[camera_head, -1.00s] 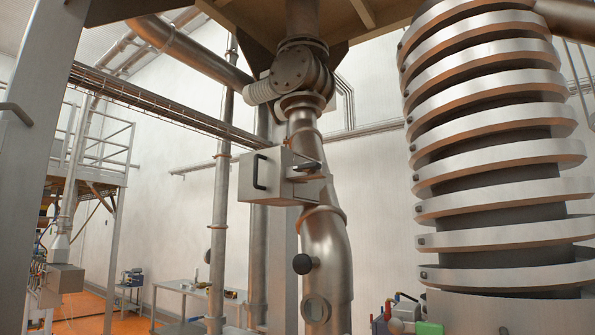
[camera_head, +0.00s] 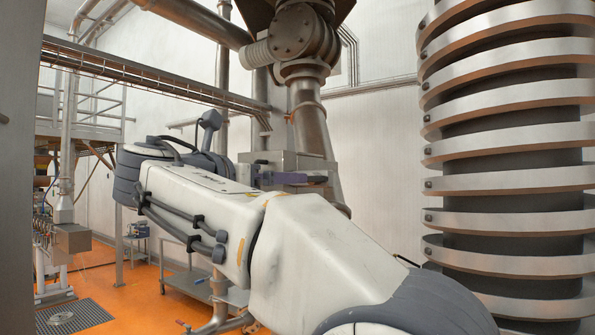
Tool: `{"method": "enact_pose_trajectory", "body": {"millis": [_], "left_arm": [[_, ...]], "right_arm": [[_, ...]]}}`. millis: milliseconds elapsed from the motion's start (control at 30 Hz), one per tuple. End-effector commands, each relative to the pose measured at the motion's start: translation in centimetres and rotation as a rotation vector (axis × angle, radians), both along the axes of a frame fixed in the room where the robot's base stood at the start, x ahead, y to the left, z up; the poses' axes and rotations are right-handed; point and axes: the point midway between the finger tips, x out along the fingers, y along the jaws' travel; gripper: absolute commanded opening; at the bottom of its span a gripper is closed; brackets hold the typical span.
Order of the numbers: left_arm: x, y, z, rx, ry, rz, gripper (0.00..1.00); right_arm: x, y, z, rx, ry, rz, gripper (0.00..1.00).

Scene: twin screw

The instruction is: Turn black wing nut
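A grey metal box (camera_head: 284,158) is fixed to the large vertical pipe near the middle. I cannot clearly make out the black wing nut; a dark purple part (camera_head: 297,178) lies across the box's front right side where a black lever showed earlier. This purple part may belong to my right gripper, but I cannot tell for sure. My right arm enters from the lower right, crosses in front of the pipe and bends at a dark wrist joint left of the box. My arm hides the lower box and lower pipe. My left gripper is not in view.
A tall column with stacked metal rings (camera_head: 510,150) stands close at the right. A cable tray (camera_head: 150,85) crosses the upper left. A metal table (camera_head: 190,285) stands low behind my arm. Orange floor with a drain grate (camera_head: 75,318) is open at lower left.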

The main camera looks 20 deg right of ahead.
Motion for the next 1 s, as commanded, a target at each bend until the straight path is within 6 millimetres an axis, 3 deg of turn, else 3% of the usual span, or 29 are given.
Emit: {"method": "enact_pose_trajectory", "body": {"millis": [600,1000], "left_arm": [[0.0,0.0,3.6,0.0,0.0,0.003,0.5],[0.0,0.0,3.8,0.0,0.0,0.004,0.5]], "right_arm": [[5.6,-7.5,0.5,-0.011,0.001,-0.007,1.0],[6.3,-8.2,0.3,-0.008,-0.001,-0.003,1.0]]}}
